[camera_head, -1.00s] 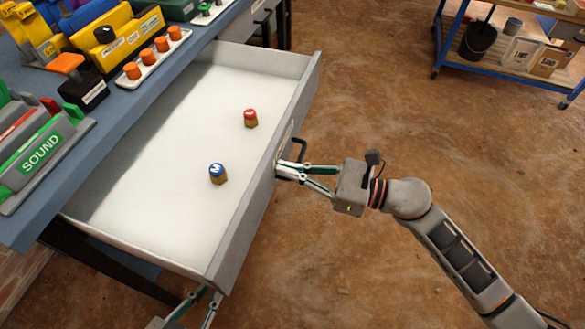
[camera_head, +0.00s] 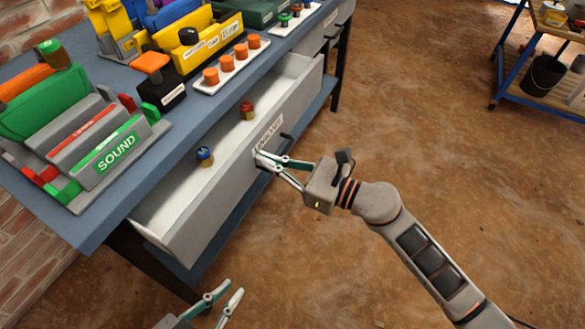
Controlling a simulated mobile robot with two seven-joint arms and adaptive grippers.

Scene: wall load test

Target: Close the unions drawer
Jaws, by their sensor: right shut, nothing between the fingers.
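The grey drawer (camera_head: 205,222) under the blue workbench is partly open, with its white floor showing as a narrower strip. Its front carries a small label (camera_head: 268,133) too small to read surely and a dark handle (camera_head: 286,138). A blue-topped fitting (camera_head: 205,156) and a red-topped fitting (camera_head: 247,111) stand inside. My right gripper (camera_head: 259,160) is shut and empty, its fingertips against or very near the drawer front beside the handle. My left gripper (camera_head: 232,288) is open and empty at the bottom, below and apart from the drawer.
The blue bench top (camera_head: 95,222) holds a green SOUND rack (camera_head: 115,155), a black box (camera_head: 162,93), a white tray (camera_head: 232,68) of orange-topped pieces and yellow bins. A blue-framed cart (camera_head: 505,75) with a black bucket (camera_head: 543,75) stands at upper right. The brown floor is clear.

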